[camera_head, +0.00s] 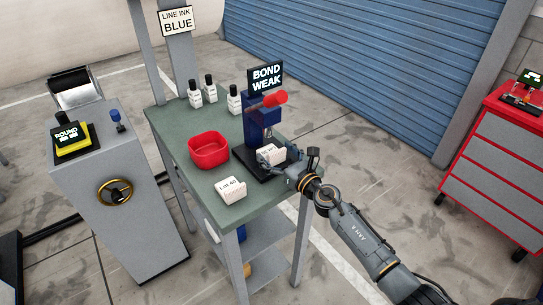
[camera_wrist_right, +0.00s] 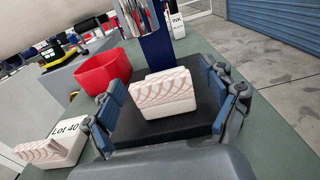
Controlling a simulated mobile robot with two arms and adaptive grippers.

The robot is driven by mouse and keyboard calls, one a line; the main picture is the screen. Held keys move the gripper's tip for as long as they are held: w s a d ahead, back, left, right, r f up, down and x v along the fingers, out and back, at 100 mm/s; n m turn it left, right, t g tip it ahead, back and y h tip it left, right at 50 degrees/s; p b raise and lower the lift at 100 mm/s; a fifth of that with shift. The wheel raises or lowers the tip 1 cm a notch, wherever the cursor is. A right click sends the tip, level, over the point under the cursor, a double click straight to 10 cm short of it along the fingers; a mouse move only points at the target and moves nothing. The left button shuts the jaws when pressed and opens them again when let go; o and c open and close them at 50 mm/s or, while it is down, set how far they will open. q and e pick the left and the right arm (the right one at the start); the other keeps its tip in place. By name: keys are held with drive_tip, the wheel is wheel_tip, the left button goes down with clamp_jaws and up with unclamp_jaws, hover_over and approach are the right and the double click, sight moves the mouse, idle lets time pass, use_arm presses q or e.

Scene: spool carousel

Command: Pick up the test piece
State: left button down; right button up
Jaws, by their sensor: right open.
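The test piece appears to be the pale block with wavy pink lines (camera_wrist_right: 163,93), resting on the black base plate (camera_wrist_right: 188,127) of the blue press. In the head view the block (camera_head: 270,153) is partly hidden by my right gripper (camera_head: 279,162). In the right wrist view my right gripper (camera_wrist_right: 166,105) is open, with a finger on each side of the block and visible gaps between. A similar block beside a white "Lot 40" label (camera_head: 232,190) sits near the table's front edge. My left gripper is not in view.
The blue press (camera_head: 256,130) carries a "BOND WEAK" sign (camera_head: 265,77) and a red knob (camera_head: 275,99). A red bin (camera_head: 209,152) stands left of it on the green table (camera_head: 180,142). Several ink bottles (camera_head: 210,89) stand at the back.

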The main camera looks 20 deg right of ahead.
drive_tip(key=shift+s+d, duration=0.1)
drive_tip(key=shift+c, duration=0.6)
drive_tip(key=c, duration=1.1)
drive_tip(key=shift+c, duration=0.4)
drive_tip(key=shift+r, duration=0.15)
